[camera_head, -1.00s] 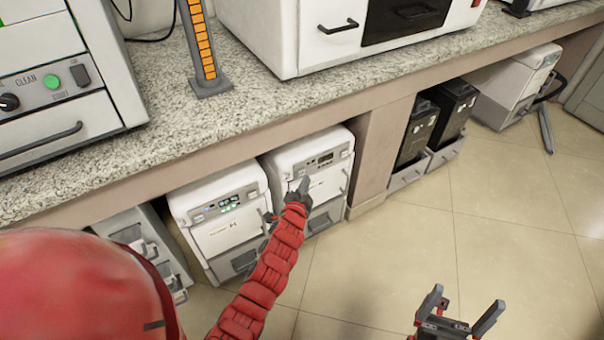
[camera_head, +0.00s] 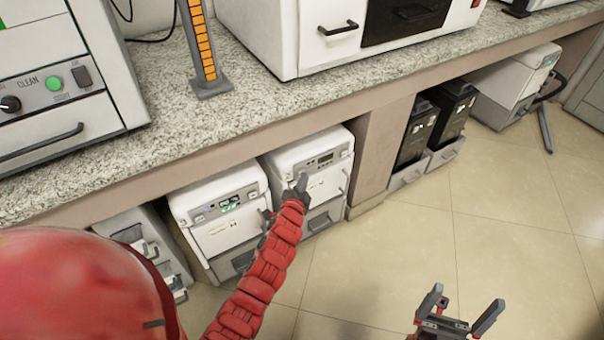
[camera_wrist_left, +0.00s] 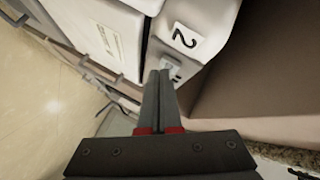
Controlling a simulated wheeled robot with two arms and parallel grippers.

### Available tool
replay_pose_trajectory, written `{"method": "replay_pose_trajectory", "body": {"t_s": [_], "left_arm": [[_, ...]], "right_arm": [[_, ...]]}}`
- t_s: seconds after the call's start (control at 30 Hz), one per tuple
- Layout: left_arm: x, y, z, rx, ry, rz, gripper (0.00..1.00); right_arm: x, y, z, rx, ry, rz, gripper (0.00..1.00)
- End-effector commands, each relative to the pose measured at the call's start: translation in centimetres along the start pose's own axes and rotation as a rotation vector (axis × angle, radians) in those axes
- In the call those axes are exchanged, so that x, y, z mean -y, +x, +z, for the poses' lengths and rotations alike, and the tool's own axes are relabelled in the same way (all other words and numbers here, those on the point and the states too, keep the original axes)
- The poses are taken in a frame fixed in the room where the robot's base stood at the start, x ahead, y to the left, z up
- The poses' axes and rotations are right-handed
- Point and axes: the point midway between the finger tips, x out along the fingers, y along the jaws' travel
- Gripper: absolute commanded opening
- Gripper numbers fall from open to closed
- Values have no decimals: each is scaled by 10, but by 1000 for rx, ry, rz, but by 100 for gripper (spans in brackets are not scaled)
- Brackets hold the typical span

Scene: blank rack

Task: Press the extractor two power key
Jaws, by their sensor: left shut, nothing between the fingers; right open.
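Extractor two (camera_head: 328,184) is the right one of two white units under the counter. Its front panel has a small dark display (camera_head: 326,158). My left gripper (camera_head: 301,180) is shut and empty at the left part of that panel. In the left wrist view, the shut fingertips (camera_wrist_left: 158,74) are at a grey panel with a label "2" (camera_wrist_left: 186,36). A small light key (camera_wrist_left: 172,66) shows just beside the tips, partly hidden by them. I cannot tell whether the tips touch it. My right gripper (camera_head: 460,312) is open and empty, above the floor.
The other white unit (camera_head: 222,238), with a lit display, stands left of extractor two. The counter edge (camera_head: 250,132) overhangs both. A support wall (camera_head: 368,165) is close on the right, with two black units (camera_head: 415,130) beyond it. The tiled floor in front is clear.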

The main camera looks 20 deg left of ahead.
Motion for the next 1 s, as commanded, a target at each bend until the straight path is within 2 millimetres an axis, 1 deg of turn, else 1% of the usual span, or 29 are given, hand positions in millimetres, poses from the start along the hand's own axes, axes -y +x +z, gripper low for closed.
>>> {"method": "replay_pose_trajectory", "body": {"t_s": [0.37, 0.7, 1.0], "left_arm": [[1, 2, 2, 0, 0, 0, 0], [-7, -7, -4, -2, -1, 1, 0], [-7, -8, -6, -1, 0, 1, 0]], "right_arm": [[0, 1, 0, 0, 0, 0, 100], [0, -6, 1, 0, 0, 0, 100], [0, -7, 1, 0, 0, 0, 100]]}}
